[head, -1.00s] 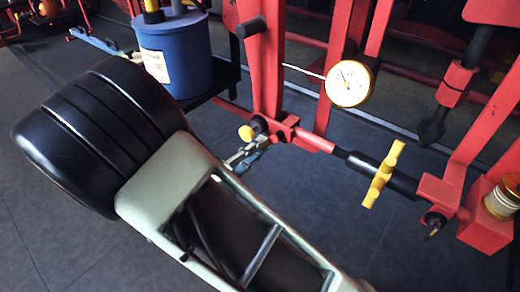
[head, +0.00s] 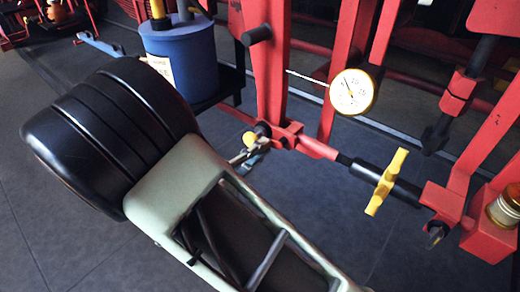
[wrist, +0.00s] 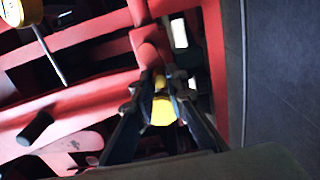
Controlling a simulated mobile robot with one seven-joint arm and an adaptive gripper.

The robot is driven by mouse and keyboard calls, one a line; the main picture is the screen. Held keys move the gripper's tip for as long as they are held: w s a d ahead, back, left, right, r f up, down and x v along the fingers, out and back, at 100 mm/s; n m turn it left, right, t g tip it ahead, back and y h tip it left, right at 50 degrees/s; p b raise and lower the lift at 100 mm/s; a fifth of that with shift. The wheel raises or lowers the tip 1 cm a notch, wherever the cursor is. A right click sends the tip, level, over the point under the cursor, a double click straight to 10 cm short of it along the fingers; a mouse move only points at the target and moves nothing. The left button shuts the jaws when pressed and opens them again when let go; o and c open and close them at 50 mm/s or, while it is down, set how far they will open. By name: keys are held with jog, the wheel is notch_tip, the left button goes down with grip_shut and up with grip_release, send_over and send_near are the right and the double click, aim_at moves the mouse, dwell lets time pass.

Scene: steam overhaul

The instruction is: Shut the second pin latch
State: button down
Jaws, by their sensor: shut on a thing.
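A pin latch with a yellow knob (head: 250,138) sits at the left end of the red cross link, at the foot of a red upright. My gripper (head: 249,157) is at this latch, partly hidden behind my own forearm in the head view. In the wrist view the yellow knob (wrist: 162,111) shows between the two dark fingers of my gripper (wrist: 160,84), which are shut on it. A small yellow piece shows between the fingertips, against the red frame. The pin's depth in its hole cannot be made out.
A yellow T-handle (head: 387,181) stands on the black shaft to the right. A dial gauge (head: 353,91) hangs above it, and a blue drum (head: 181,58) stands behind my arm. Red uprights crowd the space around the latch. The grey floor (head: 330,235) in front is clear.

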jog(key=shift+r, duration=0.7)
jog(key=c, duration=2.1)
grip_release()
jog(key=v, duration=0.7)
jog(key=shift+f, duration=0.1)
